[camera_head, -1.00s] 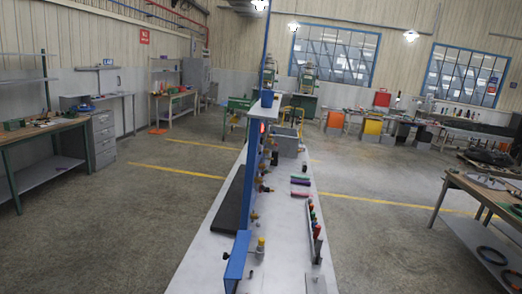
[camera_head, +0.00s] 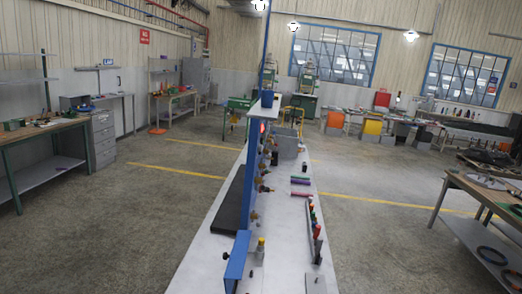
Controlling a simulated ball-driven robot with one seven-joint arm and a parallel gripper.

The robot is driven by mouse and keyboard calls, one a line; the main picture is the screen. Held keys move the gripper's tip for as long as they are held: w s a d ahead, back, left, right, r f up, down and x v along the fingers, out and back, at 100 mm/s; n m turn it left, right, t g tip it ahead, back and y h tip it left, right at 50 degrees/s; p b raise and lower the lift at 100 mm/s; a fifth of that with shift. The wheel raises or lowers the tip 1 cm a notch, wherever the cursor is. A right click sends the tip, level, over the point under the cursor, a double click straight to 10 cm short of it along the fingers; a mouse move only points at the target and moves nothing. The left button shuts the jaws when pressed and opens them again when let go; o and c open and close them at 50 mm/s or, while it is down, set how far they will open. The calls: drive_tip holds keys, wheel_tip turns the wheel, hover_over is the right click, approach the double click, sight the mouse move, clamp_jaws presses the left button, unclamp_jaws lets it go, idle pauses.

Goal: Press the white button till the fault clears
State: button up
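I see no white button that I can make out in this view. A long pale bench (camera_head: 205,258) runs away from me through the middle of the picture. A blue upright panel frame (camera_head: 238,258) stands along it, seen nearly edge-on, with several small brass and dark fittings (camera_head: 264,188) on its right side. A small red spot (camera_head: 262,127) shows near the frame's far part; I cannot tell what it is. Panel faces are mostly hidden by this angle. My gripper is not in view.
On the bench lie coloured rods (camera_head: 301,182), a row of upright coloured-handled tools (camera_head: 316,240) and a yellow-topped fitting (camera_head: 261,246). A workbench with drawers (camera_head: 102,138) stands left, a wooden table (camera_head: 458,184) right. Floor on both sides of the bench is open.

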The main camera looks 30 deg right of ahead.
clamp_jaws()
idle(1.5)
